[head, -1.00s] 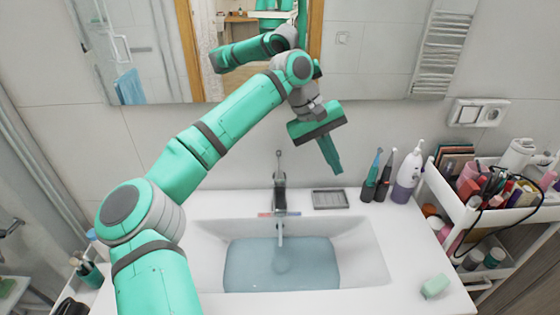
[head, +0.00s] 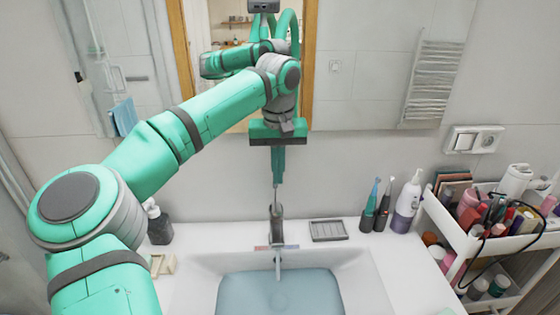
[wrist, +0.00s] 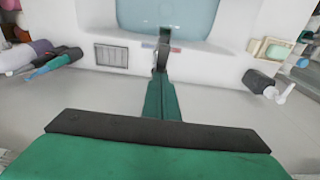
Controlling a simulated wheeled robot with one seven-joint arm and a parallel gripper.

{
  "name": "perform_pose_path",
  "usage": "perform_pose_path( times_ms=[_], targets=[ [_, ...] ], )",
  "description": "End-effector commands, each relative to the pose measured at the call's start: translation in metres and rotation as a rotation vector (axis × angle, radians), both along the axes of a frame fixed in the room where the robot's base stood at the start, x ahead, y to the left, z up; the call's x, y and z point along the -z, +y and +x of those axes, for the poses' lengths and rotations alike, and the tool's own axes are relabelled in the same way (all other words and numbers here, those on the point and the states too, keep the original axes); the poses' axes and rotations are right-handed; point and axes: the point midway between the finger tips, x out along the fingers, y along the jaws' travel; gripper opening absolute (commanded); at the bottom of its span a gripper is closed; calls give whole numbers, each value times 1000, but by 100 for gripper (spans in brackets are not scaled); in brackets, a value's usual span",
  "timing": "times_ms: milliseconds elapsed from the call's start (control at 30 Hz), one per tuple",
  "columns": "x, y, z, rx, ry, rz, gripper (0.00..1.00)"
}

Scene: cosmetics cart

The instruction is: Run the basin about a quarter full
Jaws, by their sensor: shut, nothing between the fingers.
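The white basin (head: 362,285) holds a pool of bluish water (head: 280,293) that covers its floor. A thin stream runs from the spout of the grey faucet (head: 277,232) into the water. The faucet stands at the basin's back edge, with a thin lever pointing up and a small red and blue mark at its base. My gripper (head: 278,184) is shut and empty, pointing down right above the faucet lever. In the wrist view my closed fingers (wrist: 162,98) reach to the faucet (wrist: 161,57); I cannot tell whether they touch the lever.
A soap dish (head: 328,230), toothbrushes (head: 376,207) and a white and purple bottle (head: 406,203) stand right of the faucet. A dark dispenser (head: 158,225) stands left. A white cart (head: 447,231) full of cosmetics is at the right. The mirror is behind my gripper.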

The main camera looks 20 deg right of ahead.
Motion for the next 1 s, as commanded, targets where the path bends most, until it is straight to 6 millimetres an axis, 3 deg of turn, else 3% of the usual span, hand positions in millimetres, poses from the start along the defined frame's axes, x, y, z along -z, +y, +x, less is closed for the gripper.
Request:
perform_pose_path(
  times_ms=[200, 400, 1000],
  targets=[
    [40, 0, 0, 1, 2, -1, 0],
    [61, 1, -12, 3, 1, 0, 0],
    [70, 3, -16, 3, -16, -3, 0]
  ],
)
